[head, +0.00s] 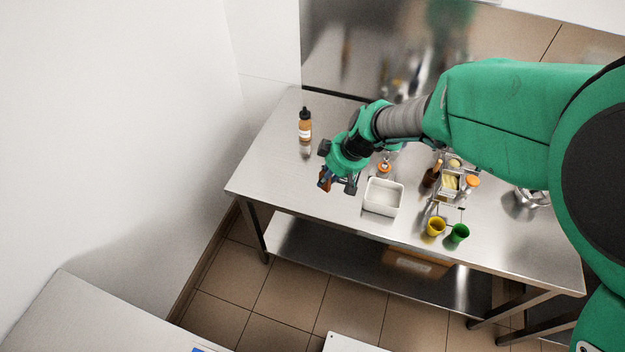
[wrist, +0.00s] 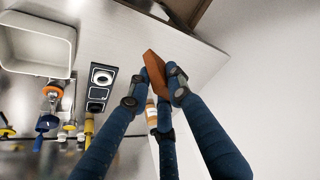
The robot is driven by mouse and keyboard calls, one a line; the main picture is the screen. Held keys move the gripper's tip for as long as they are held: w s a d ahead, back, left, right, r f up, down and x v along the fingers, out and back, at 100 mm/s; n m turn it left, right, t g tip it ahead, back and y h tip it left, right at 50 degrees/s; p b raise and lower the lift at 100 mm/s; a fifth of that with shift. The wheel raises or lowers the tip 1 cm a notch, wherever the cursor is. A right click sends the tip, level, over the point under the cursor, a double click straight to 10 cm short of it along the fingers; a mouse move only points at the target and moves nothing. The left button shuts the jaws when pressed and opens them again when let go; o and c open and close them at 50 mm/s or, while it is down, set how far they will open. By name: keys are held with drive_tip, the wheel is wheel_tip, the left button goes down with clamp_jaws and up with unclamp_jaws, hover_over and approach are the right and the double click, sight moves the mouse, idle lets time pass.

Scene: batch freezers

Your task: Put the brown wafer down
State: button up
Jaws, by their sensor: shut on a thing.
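The brown wafer (wrist: 153,72) is a flat brown piece held between the fingertips of my gripper (wrist: 160,80) in the wrist view. In the head view my gripper (head: 338,184) is over the front left part of the steel table (head: 262,180), left of the white container. A bit of the wafer (head: 324,181) shows there at the left finger. My gripper is shut on the wafer. I cannot tell how high the wafer is above the table; its far side is partly hidden by the fingers.
A white rectangular container (head: 383,197) stands just right of my gripper. A black-capped orange bottle (head: 305,128) stands behind to the left. Yellow (head: 436,227) and green (head: 459,233) cups stand at the front right. The table's left front is bare.

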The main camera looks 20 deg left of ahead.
wheel_tip(320, 180, down, 11)
drive_tip(key=shift+d, duration=0.2)
drive_tip(key=shift+w, duration=0.15)
drive_tip(key=shift+w+a+f, duration=0.25)
drive_tip(key=shift+w+a, duration=1.25)
drive_tip(key=shift+w, duration=0.7)
drive_tip(key=shift+w+a+f, duration=0.2)
drive_tip(key=shift+w+a, duration=1.25)
drive_tip(key=shift+w, duration=0.75)
drive_tip(key=shift+w+a+f, duration=0.25)
drive_tip(key=shift+w+a, duration=1.25)
drive_tip(key=shift+w, duration=0.7)
drive_tip(key=shift+f, duration=1.75)
drive_tip(key=shift+f+b, duration=0.2)
drive_tip(key=shift+b, duration=0.3)
drive_tip(key=o, duration=0.9)
